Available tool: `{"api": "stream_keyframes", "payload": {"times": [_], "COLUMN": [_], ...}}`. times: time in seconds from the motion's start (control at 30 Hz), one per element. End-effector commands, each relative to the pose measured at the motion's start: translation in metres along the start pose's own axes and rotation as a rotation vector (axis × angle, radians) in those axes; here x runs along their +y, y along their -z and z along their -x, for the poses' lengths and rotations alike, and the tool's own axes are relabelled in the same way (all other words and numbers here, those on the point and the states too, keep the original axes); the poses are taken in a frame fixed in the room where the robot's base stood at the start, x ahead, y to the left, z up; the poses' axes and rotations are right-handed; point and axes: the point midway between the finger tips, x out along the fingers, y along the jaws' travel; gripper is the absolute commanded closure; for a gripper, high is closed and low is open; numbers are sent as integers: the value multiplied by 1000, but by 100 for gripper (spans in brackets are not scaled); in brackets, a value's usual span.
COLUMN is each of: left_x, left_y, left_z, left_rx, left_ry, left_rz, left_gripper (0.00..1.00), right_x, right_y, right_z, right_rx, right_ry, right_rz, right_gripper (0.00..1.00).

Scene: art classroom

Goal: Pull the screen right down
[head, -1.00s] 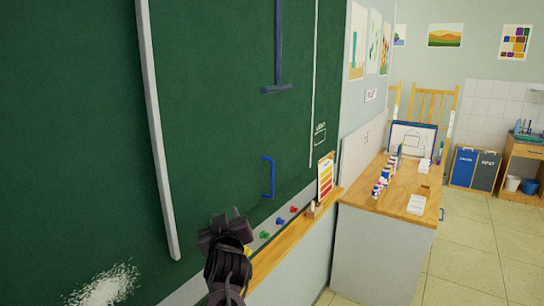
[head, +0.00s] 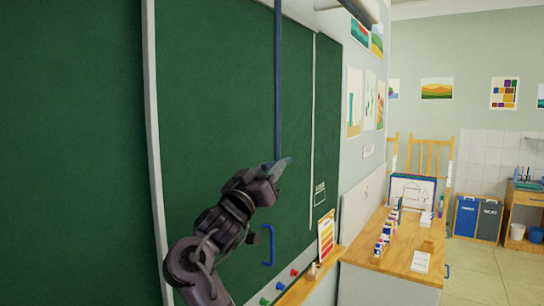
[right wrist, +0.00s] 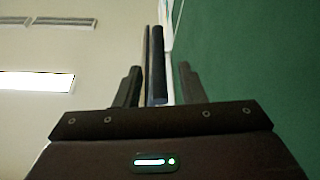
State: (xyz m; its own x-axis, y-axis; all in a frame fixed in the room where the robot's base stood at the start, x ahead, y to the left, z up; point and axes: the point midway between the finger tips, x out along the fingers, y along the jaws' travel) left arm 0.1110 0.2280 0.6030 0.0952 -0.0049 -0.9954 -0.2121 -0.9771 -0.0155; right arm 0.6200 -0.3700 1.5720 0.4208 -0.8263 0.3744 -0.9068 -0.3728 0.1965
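A long blue pull rod (head: 278,80) hangs in front of the green chalkboard (head: 225,90) and ends in a short crossbar handle (head: 287,162). My right gripper (head: 273,170) is at this handle and hides part of it. In the right wrist view a dark bar (right wrist: 157,65) stands between the two fingers of my right gripper (right wrist: 160,90), with a visible gap to each finger. The gripper looks open around it, not closed on it. The screen itself cannot be made out. My left gripper is out of view.
A blue handle (head: 268,245) is fixed to the board below my right gripper. A ledge (head: 298,290) with coloured magnets above it runs along the board's bottom. A wooden counter (head: 405,265) with paint bottles stands to the right. Floor is clear beyond it.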

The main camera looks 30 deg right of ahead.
Motion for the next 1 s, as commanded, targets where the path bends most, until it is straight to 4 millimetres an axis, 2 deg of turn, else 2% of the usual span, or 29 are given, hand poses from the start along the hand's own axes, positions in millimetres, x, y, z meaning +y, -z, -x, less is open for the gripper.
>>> {"api": "stream_keyframes", "payload": {"times": [0.03,0.13,0.47,0.73,1.0], "left_x": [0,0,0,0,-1], "left_y": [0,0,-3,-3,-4], "left_z": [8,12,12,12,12], "left_rx": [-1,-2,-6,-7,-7], "left_ry": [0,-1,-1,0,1], "left_rz": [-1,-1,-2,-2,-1], "left_gripper": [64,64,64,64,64], "right_x": [1,0,-1,-1,-1], "right_y": [3,2,-1,-1,-1], "right_z": [-8,-16,-20,-20,-19], "right_rx": [0,0,0,0,0], "right_ry": [-1,1,2,3,4], "right_rz": [2,2,-2,-1,0], "right_gripper": [64,64,64,98,100]}}
